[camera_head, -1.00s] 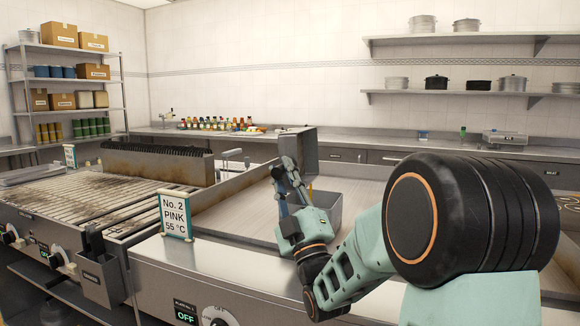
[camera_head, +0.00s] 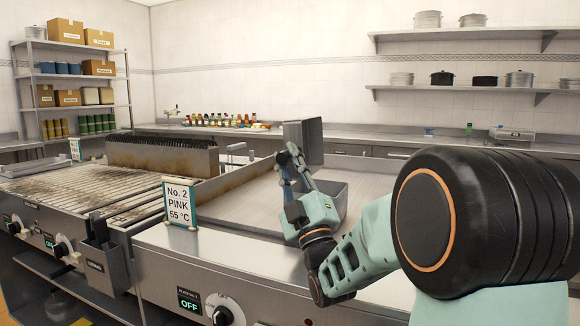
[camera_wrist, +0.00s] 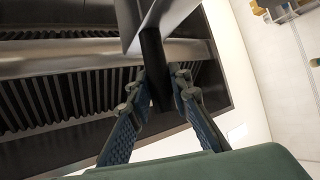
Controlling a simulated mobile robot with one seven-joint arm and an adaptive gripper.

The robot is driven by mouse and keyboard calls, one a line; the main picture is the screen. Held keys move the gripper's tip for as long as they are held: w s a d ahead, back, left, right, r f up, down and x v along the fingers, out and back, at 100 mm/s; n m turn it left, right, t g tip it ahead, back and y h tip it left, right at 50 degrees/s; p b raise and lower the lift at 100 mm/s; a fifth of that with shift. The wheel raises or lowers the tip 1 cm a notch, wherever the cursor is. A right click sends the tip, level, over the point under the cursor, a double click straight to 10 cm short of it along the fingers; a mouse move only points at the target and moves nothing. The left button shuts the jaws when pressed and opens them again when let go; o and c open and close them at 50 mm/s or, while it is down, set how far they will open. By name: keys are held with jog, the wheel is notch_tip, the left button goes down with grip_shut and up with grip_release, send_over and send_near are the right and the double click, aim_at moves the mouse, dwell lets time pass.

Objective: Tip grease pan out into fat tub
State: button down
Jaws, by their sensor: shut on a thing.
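My gripper (camera_head: 288,168) is shut on the dark handle (camera_wrist: 154,65) of the grease pan, between both fingertips in the wrist view. The grease pan (camera_head: 304,143) is a grey steel box, held up on its side above the work surface. Its underside or wall (camera_wrist: 150,18) shows at the top of the wrist view. The fat tub (camera_head: 338,198) appears to be the grey metal bin just behind and right of my gripper, partly hidden by it. The pan is above the tub in the picture; I cannot tell whether it is directly over it. No grease is visible.
A sign (camera_head: 180,203) reading "No. 2 PINK 55 °C" stands at the front. A small box (camera_head: 105,262) hangs on the grill's front. Bottles line the back counter.

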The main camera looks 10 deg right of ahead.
jog(key=shift+r+n+y+p, duration=0.25)
jog(key=shift+n+y+p, duration=0.05)
jog(key=shift+p, duration=0.2)
jog(key=shift+w+a+n+g+p, duration=0.15)
jog(key=shift+n+g+p, duration=0.2)
jog(key=shift+p, duration=0.55)
jog(key=w+a+n+g+p, duration=0.1)
jog(key=n+g+p, duration=0.3)
jog(key=p, duration=0.5)
jog(key=a+n+g+p, duration=0.1)
jog(key=n+g+p, duration=0.2)
jog(key=p, duration=0.7)
jog(key=w+a+n+g+p, duration=0.1)
jog(key=n+g+p, duration=0.3)
jog(key=p, duration=0.5)
jog(key=shift+w+a+f+n+g, duration=0.35)
jog(key=shift+a+g, duration=0.2)
jog(key=shift+g, duration=0.4)
jog(key=shift+h+p, duration=0.3)
jog(key=shift+h, duration=0.2)
